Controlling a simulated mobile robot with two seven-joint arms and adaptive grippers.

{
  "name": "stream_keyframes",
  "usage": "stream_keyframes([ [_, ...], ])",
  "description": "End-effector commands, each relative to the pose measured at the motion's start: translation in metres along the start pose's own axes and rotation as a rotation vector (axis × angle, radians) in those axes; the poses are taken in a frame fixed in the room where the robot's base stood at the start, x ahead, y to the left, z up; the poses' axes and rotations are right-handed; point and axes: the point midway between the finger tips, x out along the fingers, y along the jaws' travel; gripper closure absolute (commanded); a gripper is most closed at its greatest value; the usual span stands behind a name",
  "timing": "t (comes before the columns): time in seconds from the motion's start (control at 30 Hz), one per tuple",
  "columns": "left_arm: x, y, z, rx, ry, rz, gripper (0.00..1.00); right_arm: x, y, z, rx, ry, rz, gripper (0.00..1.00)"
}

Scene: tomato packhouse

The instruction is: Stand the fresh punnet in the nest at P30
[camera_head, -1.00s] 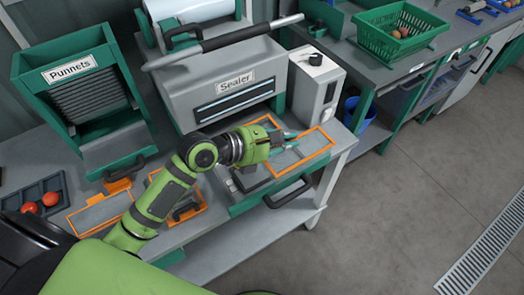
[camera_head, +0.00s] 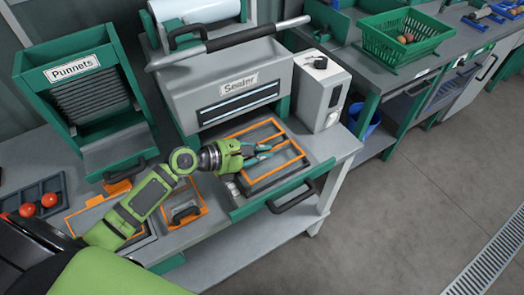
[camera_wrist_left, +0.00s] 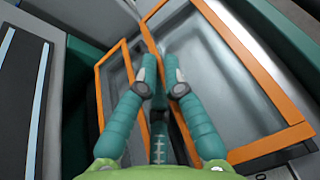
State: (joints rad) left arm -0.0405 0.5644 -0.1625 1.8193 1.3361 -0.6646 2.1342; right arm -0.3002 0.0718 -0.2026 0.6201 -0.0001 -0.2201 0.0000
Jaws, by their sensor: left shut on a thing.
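My left gripper (camera_head: 268,152) is over the pulled-out sealer drawer (camera_head: 240,214), its teal fingers pointing right. The drawer holds orange-framed nests (camera_head: 290,171) side by side. In the left wrist view the fingertips (camera_wrist_left: 163,76) are close together above the orange bar between two nests (camera_wrist_left: 262,92). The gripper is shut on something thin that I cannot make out. I cannot clearly see a fresh punnet in the nests or between the fingers. No P30 mark is legible. My right gripper is not in view.
The sealer (camera_head: 225,77) stands behind the drawer, with a grey control box (camera_head: 320,90) to its right. The green Punnets dispenser (camera_head: 50,95) is at left. Orange-framed places (camera_head: 185,221) and a tray (camera_head: 22,190) with red tomatoes lie on the bench.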

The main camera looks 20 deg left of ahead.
Motion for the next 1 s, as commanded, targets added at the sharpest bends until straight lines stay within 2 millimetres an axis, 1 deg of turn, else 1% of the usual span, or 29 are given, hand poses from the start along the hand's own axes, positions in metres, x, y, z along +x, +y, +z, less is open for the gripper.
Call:
stream_keyframes([
  [0.17,0.001,-0.001,-0.003,-0.001,0.0,0.0,1.0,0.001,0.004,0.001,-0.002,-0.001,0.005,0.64],
  [0.2,0.001,-0.001,-0.002,0.0,0.0,0.0,0.81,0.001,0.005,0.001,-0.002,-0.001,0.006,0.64],
  [0.5,0.001,0.0,-0.002,0.0,0.0,0.0,0.81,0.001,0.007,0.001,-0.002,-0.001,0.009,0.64],
  [0.6,-0.001,0.0,0.001,0.001,0.0,0.0,0.81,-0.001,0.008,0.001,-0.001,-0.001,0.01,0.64],
  [0.67,-0.007,0.0,-0.001,0.0,0.002,0.001,0.81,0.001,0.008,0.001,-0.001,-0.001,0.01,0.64],
  [0.77,-0.024,0.0,-0.002,0.001,0.004,0.001,0.81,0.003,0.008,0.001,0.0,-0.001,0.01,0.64],
  [1.0,-0.077,-0.001,-0.004,0.0,0.006,0.0,0.81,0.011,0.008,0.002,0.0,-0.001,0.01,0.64],
])
